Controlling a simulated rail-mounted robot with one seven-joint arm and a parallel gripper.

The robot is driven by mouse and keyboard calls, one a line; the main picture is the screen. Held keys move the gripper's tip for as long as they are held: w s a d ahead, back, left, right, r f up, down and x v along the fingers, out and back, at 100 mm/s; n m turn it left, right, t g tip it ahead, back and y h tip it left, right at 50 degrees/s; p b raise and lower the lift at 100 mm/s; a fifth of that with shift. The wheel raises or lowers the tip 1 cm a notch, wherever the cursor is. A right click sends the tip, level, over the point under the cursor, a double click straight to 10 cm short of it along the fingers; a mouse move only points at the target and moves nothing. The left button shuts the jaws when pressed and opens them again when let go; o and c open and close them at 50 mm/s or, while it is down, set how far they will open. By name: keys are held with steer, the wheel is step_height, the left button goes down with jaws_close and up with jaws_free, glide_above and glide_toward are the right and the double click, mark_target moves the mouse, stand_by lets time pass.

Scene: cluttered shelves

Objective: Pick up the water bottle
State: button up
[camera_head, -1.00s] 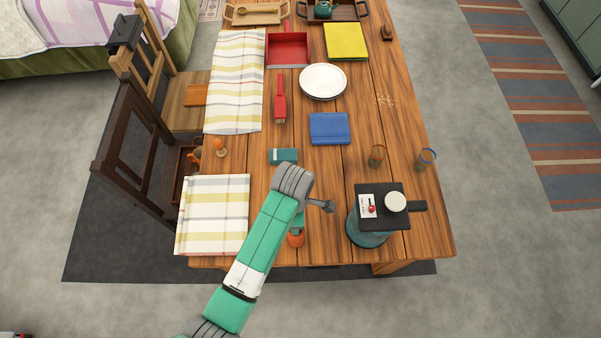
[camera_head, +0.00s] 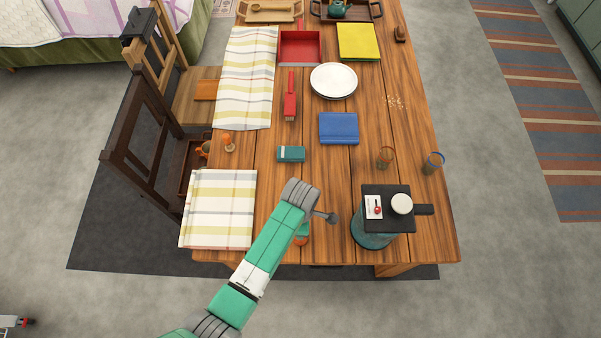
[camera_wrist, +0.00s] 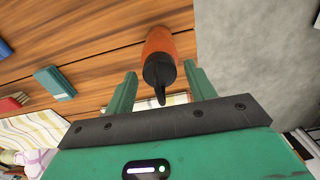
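An orange bottle with a black pointed cap (camera_wrist: 160,50) stands on the wooden table near its front edge; it looks like the water bottle. In the head view only a small orange part (camera_head: 303,240) shows below my arm. My gripper (camera_wrist: 160,72) is open, its two green fingers apart on either side of the black cap in the wrist view. The bottle's orange body lies beyond the fingertips, and I cannot tell whether a finger touches it. In the head view my forearm and wrist hide most of the gripper.
A teal box (camera_head: 291,154) lies behind my wrist. A folded striped cloth (camera_head: 217,210) lies left.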

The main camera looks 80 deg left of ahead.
jaws_close()
